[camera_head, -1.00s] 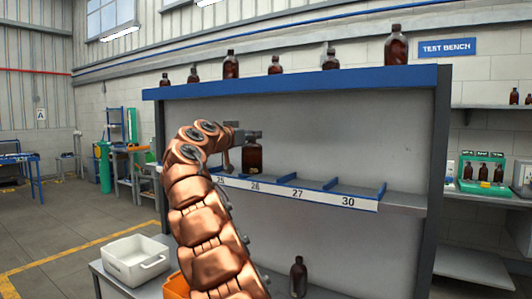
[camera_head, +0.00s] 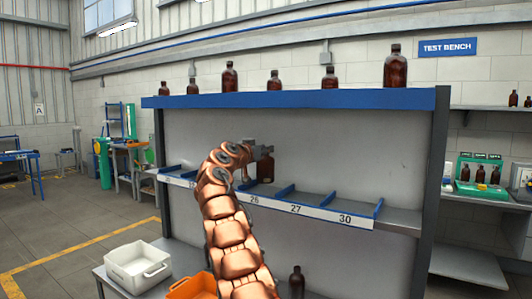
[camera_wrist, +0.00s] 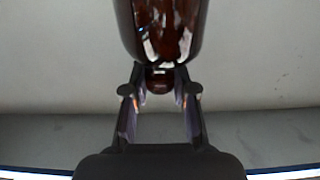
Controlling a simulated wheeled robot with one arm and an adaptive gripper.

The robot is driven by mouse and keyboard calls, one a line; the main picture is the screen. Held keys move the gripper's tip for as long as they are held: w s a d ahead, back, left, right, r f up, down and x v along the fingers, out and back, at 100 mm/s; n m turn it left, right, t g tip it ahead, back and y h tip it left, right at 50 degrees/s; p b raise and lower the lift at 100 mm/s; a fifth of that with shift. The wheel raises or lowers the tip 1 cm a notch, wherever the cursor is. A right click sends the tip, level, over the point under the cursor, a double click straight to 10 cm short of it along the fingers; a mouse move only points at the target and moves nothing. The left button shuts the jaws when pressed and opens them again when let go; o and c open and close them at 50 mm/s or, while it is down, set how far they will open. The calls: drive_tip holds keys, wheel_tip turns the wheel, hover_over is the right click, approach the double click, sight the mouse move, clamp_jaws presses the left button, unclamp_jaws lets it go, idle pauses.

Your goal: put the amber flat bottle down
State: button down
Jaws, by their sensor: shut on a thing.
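The amber flat bottle (camera_head: 266,171) is dark brown glass and upright in my gripper (camera_head: 262,151). It is at the middle shelf of the rack, behind the label 26 and left of a blue divider (camera_head: 285,190). In the wrist view my gripper (camera_wrist: 160,97) has its fingers on either side of the bottle's neck. The bottle's body (camera_wrist: 160,28) fills the top of that view. I cannot tell whether its base touches the shelf. My arm hides part of the shelf left of it.
The middle shelf (camera_head: 400,218) has blue dividers and a white label strip (camera_head: 310,211); the slots right of the bottle look empty. Several amber bottles stand on the rack's top board (camera_head: 300,99). Below are a white crate (camera_head: 137,268), an orange crate (camera_head: 193,287) and another bottle (camera_head: 297,283).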

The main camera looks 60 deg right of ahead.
sight(266, 159)
drive_tip(key=shift+d+f, duration=0.1)
drive_tip(key=shift+d, duration=0.4)
drive_tip(key=shift+f, duration=1.75)
drive_tip(key=c, duration=0.9)
unclamp_jaws()
drive_tip(key=shift+a, duration=0.15)
drive_tip(key=a+b, duration=0.2)
drive_tip(key=b, duration=0.1)
drive_tip(key=shift+a+f, duration=0.15)
drive_tip(key=shift+a, duration=0.25)
drive_tip(key=shift+s+a+r+b, duration=0.1)
drive_tip(key=shift+a+b, duration=1.05)
drive_tip(key=shift+a, duration=1.1)
drive_tip(key=shift+s+a+r+b, duration=0.1)
drive_tip(key=shift+a+b, duration=1)
drive_tip(key=shift+a, duration=1.15)
